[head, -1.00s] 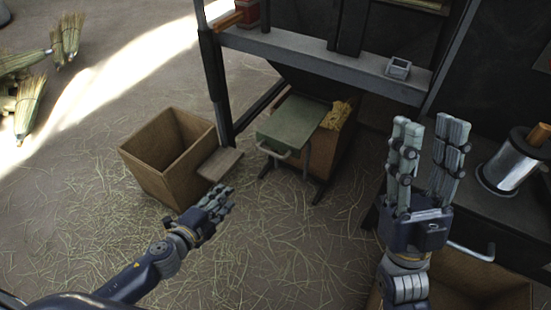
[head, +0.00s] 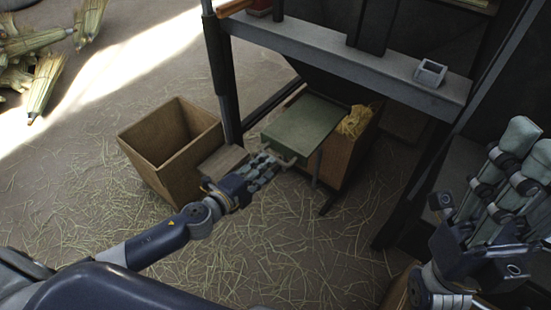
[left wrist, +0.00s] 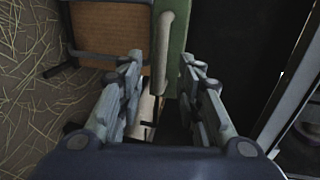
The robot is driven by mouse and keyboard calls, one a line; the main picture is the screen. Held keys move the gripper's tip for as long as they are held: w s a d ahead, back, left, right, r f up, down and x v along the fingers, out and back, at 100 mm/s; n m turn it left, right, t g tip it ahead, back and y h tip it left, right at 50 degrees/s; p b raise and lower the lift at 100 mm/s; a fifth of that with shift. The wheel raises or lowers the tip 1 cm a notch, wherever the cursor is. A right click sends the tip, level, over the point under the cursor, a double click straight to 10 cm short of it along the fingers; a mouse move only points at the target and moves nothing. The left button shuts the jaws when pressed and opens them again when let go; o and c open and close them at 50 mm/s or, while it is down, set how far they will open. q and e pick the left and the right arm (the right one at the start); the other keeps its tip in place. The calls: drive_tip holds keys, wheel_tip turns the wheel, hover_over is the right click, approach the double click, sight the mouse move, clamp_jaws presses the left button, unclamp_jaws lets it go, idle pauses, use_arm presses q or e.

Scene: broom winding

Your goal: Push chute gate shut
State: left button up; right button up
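The chute gate is a flat green plate (head: 301,124) with a pale bar handle (head: 290,160) on its near edge, under the grey bench frame. In the left wrist view the gate's green edge (left wrist: 181,40) and its handle (left wrist: 163,55) stand upright in the picture, ahead of the gap between my fingers. My left gripper (head: 266,168) reaches in at the handle's left end. Its fingers (left wrist: 160,78) are apart with the handle in line between them; I cannot tell whether they touch it. My right gripper (head: 514,195) is open and empty at the right.
An open wooden box (head: 165,145) stands left of the gate. A wooden crate with straw (head: 357,121) sits under and right of it. A dark frame post (head: 222,85) rises between box and gate. Brooms (head: 45,85) lie far left. Straw-strewn floor is clear in front.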

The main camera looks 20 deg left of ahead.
sight(275, 157)
use_arm(q)
drive_tip(key=shift+b+x, duration=0.45)
drive_tip(key=shift+x, duration=2.55)
clamp_jaws()
